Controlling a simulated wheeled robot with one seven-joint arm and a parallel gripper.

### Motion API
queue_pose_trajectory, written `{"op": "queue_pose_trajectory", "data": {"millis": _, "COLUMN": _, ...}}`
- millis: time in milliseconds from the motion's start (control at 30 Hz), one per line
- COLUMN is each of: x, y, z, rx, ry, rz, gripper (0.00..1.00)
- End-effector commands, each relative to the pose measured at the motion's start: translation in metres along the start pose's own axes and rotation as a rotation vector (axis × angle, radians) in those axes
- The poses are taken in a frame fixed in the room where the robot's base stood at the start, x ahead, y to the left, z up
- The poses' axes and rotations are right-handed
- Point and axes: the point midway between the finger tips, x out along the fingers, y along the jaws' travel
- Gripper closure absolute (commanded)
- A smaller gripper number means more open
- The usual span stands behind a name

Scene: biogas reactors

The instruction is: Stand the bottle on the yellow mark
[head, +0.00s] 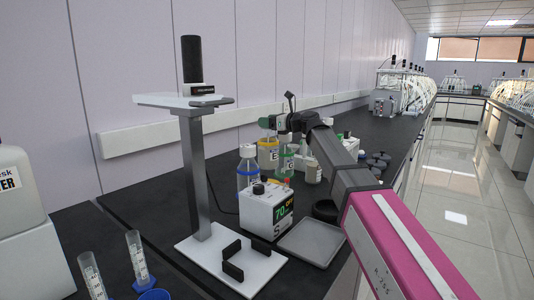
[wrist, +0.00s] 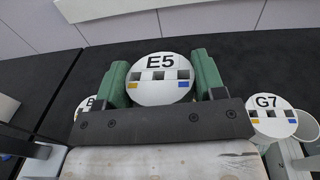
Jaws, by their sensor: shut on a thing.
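In the wrist view, my gripper (wrist: 162,72) has its two green fingers on either side of a round white top marked E5 (wrist: 160,62). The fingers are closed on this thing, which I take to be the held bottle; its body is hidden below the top. In the head view, my arm reaches over a cluster of bottles, and I cannot tell for certain which one is held. I cannot make out a yellow mark on the bench.
In the wrist view, a top marked G7 (wrist: 271,117) is close on the right, and another is partly hidden on the left. In the head view, a white box instrument (head: 266,212) and a grey stand (head: 196,175) are in front.

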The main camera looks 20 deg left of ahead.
Motion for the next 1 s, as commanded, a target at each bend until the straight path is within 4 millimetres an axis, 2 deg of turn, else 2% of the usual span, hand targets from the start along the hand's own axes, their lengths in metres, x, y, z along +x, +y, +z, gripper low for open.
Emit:
{"op": "queue_pose_trajectory", "data": {"millis": 167, "x": 0.001, "y": 0.001, "z": -0.029, "rx": 0.002, "ry": 0.000, "rz": 0.000, "gripper": 1.00}}
{"op": "queue_pose_trajectory", "data": {"millis": 367, "x": 0.002, "y": 0.000, "z": -0.043, "rx": 0.001, "ry": -0.002, "rz": 0.000, "gripper": 1.00}}
{"op": "queue_pose_trajectory", "data": {"millis": 633, "x": 0.003, "y": 0.000, "z": -0.073, "rx": 0.002, "ry": -0.001, "rz": 0.000, "gripper": 1.00}}
{"op": "queue_pose_trajectory", "data": {"millis": 1000, "x": 0.004, "y": 0.000, "z": -0.076, "rx": 0.001, "ry": -0.002, "rz": 0.000, "gripper": 1.00}}
